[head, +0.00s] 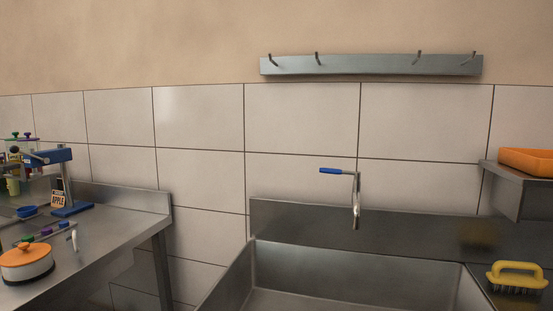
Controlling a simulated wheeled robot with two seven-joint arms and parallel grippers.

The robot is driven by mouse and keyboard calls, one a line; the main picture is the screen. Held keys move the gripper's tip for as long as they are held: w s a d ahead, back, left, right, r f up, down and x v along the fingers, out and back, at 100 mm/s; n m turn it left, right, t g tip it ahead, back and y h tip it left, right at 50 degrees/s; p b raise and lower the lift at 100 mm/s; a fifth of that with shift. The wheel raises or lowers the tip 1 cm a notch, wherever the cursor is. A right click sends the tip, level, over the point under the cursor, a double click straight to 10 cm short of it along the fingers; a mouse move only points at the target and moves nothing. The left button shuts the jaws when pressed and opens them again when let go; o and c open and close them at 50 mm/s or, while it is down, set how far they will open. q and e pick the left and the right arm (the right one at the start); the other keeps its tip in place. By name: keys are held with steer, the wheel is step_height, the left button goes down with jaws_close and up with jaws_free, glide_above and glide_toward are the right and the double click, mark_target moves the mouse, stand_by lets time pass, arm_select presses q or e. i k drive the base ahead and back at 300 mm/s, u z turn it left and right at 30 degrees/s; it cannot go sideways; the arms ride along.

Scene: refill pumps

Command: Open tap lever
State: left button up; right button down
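The tap (356,200) rises at the back of a steel sink, in the middle right of the head view. Its lever (331,171) has a blue grip that points left from the top of the spout. No water shows at the spout's end. Neither of my grippers is in view, and nothing touches the lever.
The steel sink (275,258) fills the lower middle. A yellow brush (516,277) lies at its right, below a shelf with an orange tray (527,162). A steel table (119,226) at left bears an orange-lidded pot (27,262) and a blue press (61,156). A hook rail (370,65) hangs above.

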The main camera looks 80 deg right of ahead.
mark_target(357, 175)
steer(key=i, duration=0.1)
steer(key=z, duration=1.35)
